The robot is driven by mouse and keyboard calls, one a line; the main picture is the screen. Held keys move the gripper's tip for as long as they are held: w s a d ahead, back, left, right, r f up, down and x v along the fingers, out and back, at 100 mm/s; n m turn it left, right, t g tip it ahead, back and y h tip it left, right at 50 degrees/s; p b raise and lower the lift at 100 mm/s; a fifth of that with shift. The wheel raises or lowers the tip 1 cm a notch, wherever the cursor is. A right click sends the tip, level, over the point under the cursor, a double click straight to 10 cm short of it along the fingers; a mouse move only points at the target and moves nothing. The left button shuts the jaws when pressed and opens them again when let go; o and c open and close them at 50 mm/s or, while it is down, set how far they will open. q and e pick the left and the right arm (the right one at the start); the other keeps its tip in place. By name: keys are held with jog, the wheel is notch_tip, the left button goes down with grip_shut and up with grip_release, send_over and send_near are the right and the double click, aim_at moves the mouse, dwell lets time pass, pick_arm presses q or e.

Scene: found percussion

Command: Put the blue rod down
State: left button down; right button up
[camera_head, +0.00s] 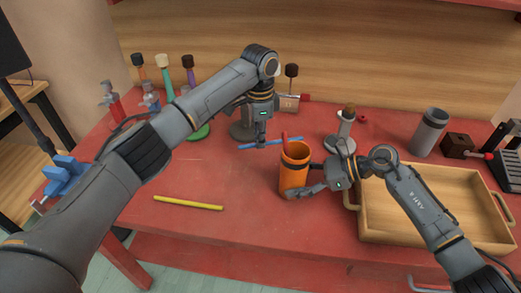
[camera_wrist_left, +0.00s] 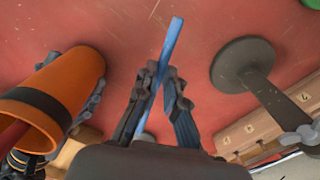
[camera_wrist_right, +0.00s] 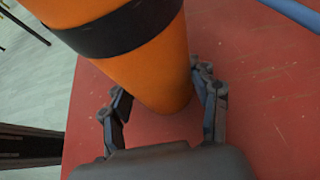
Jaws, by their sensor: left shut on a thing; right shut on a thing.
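The blue rod (camera_head: 284,142) is held level above the red table, behind the orange cup. My left gripper (camera_head: 261,144) is shut on the rod near its middle. In the left wrist view the rod (camera_wrist_left: 172,42) runs between the fingers (camera_wrist_left: 158,80). The orange cup (camera_head: 293,174) has a dark band and stands upright with a red rod (camera_head: 285,142) in it. My right gripper (camera_head: 318,181) is shut around the cup, and in the right wrist view its fingers (camera_wrist_right: 162,100) lie on both sides of the cup (camera_wrist_right: 150,60).
A yellow rod (camera_head: 188,202) lies on the red table (camera_head: 230,225) at front left, with bare table around it. A wooden tray (camera_head: 435,240) is at the right. A grey cup (camera_head: 430,132) stands behind the tray. Several handled tools stand along the back.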

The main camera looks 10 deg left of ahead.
aim_at(260, 162)
pick_arm(q)
jog(key=shift+r, duration=1.65)
jog(key=shift+r, duration=0.1)
notch_tip(260, 162, down, 10)
jog(key=shift+f, duration=0.1)
jog(key=shift+f, duration=0.1)
jog(key=c, duration=1.4)
grip_release()
jog(key=shift+c, duration=0.2)
